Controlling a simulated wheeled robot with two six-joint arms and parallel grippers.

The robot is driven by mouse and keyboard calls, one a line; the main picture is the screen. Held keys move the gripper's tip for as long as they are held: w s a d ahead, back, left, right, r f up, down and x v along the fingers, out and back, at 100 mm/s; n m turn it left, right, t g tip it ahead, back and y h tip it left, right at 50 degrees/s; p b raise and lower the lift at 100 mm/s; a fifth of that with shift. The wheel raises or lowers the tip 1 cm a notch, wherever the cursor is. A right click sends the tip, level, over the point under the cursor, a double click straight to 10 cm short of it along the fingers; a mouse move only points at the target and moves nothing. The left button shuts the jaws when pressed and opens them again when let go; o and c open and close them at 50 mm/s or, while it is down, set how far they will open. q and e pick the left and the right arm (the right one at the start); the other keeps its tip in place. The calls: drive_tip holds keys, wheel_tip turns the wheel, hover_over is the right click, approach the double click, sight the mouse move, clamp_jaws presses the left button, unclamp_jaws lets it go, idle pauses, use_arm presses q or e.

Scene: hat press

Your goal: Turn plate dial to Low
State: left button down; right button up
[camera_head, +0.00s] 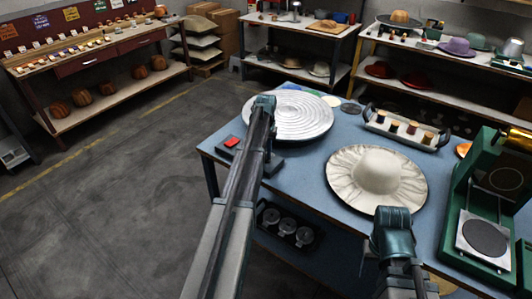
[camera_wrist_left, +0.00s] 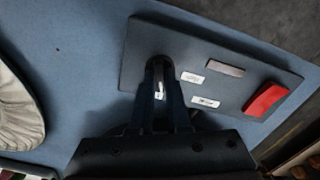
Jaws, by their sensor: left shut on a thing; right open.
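The dark control panel (camera_wrist_left: 225,65) lies on the blue table, with a red switch (camera_wrist_left: 265,100) at one end and small white labels beside the dial. The dark plate dial (camera_wrist_left: 158,62) sits between the fingertips of my left gripper (camera_wrist_left: 162,84), which is shut on it. The dial's pointer and setting cannot be read. In the head view my left gripper (camera_head: 270,162) reaches down at the panel's right part and hides the dial; the red switch (camera_head: 232,142) shows to its left. My right gripper (camera_head: 392,238) is open and empty near the table's front, its fingers mostly hidden.
A round ridged metal plate (camera_head: 290,117) stands behind the panel. A cream hat (camera_head: 376,178) lies right of it. A tray of stamps (camera_head: 405,131) and a green press (camera_head: 482,215) stand further right. Bare blue tabletop (camera_head: 300,175) lies between the panel and the hat.

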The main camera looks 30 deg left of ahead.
use_arm(q)
drive_tip(key=shift+m, duration=2.1)
drive_tip(key=c, duration=0.9)
unclamp_jaws()
drive_tip(key=shift+r, duration=0.1)
wheel_tip(320, 180, up, 14)
drive_tip(key=p, duration=1.3)
drive_tip(key=shift+p, duration=0.4)
drive_tip(key=shift+f, duration=0.2)
